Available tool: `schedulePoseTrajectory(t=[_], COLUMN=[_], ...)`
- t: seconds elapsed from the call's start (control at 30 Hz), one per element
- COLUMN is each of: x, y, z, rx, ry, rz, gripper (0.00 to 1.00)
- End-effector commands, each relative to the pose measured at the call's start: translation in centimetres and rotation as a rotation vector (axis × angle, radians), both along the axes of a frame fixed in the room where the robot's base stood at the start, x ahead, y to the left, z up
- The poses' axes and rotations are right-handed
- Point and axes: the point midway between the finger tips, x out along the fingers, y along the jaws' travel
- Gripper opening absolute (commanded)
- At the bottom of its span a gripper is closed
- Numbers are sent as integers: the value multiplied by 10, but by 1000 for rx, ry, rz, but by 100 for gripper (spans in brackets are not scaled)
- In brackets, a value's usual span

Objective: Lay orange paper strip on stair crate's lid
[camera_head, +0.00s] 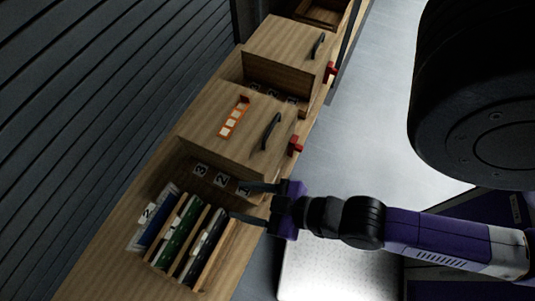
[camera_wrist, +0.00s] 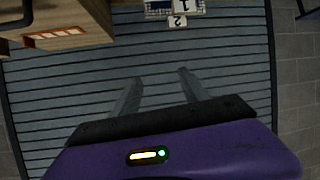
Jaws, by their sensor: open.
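The orange paper strip (camera_head: 235,117), with white squares along it, lies flat on the lid of a wooden crate (camera_head: 206,127) that has a dark handle. The strip also shows at the upper left of the wrist view (camera_wrist: 55,33), on the crate's wooden top (camera_wrist: 88,18). My gripper (camera_head: 250,202) is open and empty. In the head view it appears in front of the crate, near the number cards and the book rack. Its two fingers (camera_wrist: 155,92) point toward the slatted wall in the wrist view. I cannot tell which crate is the stair crate.
A rack of binders (camera_head: 185,238) stands at the near end of the wooden counter. Number cards (camera_head: 220,180) lie between it and the crate. A second handled crate (camera_head: 285,50) stands farther back. Red clamps (camera_head: 295,146) sit on the right edge. A slatted wall (camera_head: 80,100) is at left.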

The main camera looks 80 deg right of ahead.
Motion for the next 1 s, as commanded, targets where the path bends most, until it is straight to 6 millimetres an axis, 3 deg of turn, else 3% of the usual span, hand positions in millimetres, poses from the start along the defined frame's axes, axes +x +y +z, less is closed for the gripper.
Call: schedulePoseTrajectory(t=[0.03, 0.1, 0.2, 0.33, 0.63, 0.83, 1.0], x=[-16, -29, -41, -47, -48, -48, -48], y=[-1, -5, -8, -9, -9, -9, -9], z=[15, 36, 60, 76, 79, 61, 64], rx=[14, 34, 60, 79, 85, 85, 85], ry=[-22, -63, -109, -142, -148, -148, -147], rz=[13, 24, 44, 60, 63, 62, 62], gripper=[52, 52, 52, 52, 52, 52, 52])
